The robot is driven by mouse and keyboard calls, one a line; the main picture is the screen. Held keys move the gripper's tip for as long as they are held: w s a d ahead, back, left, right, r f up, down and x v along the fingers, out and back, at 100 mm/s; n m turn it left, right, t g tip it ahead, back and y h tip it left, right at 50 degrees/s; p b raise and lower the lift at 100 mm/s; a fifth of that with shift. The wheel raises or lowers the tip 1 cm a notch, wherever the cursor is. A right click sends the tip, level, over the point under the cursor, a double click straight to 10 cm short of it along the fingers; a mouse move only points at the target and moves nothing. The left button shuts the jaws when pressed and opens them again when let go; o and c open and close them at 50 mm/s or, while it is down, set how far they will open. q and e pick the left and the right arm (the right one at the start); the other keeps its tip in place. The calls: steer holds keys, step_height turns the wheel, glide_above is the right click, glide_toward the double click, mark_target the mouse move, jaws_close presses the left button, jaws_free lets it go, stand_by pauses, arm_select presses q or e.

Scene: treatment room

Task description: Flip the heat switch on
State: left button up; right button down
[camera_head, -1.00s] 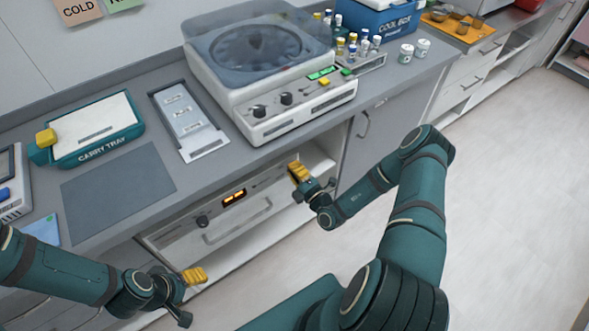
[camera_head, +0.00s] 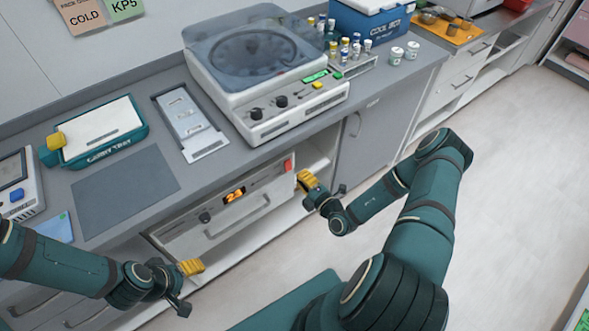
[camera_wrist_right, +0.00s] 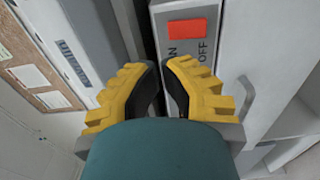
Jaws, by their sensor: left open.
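The heat switch is a red rocker (camera_head: 288,165) at the right end of the heating unit's front panel (camera_head: 262,187), under the counter. In the right wrist view the red switch (camera_wrist_right: 187,29) sits above ON and OFF lettering, beyond the fingertips. My right gripper (camera_head: 304,177) is just right of and below the switch, visibly apart from it. Its yellow fingers (camera_wrist_right: 162,75) have a narrow gap with nothing between them. The unit's orange display (camera_head: 234,195) is lit. My left gripper (camera_head: 191,267) is open and empty, below the unit's left part.
A centrifuge-like machine (camera_head: 290,119) stands on the counter above the unit. The unit's drawer handle (camera_head: 237,219) sticks out. A carry tray (camera_head: 98,150), a grey mat (camera_head: 125,188) and a vial rack (camera_head: 352,70) are on the counter. The floor (camera_head: 510,190) at right is clear.

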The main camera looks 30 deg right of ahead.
steer(key=s, duration=0.5)
steer(key=shift+s+d+r, duration=0.35)
steer(key=shift+s, duration=0.05)
